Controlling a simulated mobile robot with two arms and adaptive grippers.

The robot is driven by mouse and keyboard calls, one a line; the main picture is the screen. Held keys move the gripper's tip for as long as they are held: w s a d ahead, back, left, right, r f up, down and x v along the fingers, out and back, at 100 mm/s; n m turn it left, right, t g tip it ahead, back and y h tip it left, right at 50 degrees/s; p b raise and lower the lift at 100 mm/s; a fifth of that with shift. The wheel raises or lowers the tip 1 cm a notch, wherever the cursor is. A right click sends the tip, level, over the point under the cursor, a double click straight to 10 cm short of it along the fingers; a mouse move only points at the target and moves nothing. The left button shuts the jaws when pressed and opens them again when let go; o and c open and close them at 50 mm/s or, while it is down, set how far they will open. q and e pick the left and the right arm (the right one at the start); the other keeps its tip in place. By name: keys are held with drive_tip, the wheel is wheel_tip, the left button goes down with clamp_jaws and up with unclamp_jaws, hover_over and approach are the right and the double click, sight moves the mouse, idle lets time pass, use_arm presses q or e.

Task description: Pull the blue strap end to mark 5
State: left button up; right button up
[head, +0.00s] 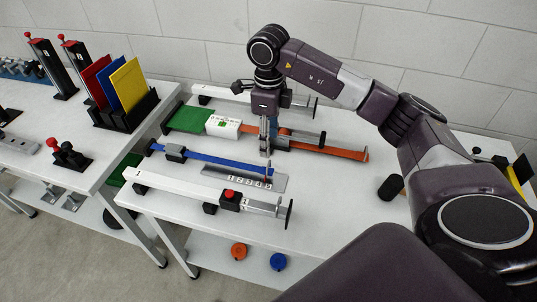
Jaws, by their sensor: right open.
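The blue strap (222,162) lies across the white table, running from the left through a dark buckle (175,153) towards the number plate. Its right end is near a thin upright piece at the plate's right side. The plate (247,181) carries a row of small numbered marks, too small to read surely. My right gripper (266,150) points down, open, just behind the strap's right end in the picture. It partly covers the orange strap's metal fitting. Whether its fingers touch anything cannot be told. My left gripper is not in view.
An orange strap (342,152) lies behind the blue one, beside a green sheet (187,119) and white block (222,126). White clamp bars lie at front (165,186) and back. A black cylinder (390,187) stands at right. A side table holds coloured panels (126,84).

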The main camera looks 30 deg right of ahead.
sight(269, 163)
wheel_tip(269, 163, down, 7)
drive_tip(key=shift+a+f+p, duration=0.15)
drive_tip(key=shift+f+p, duration=0.05)
drive_tip(key=shift+p, duration=0.75)
clamp_jaws()
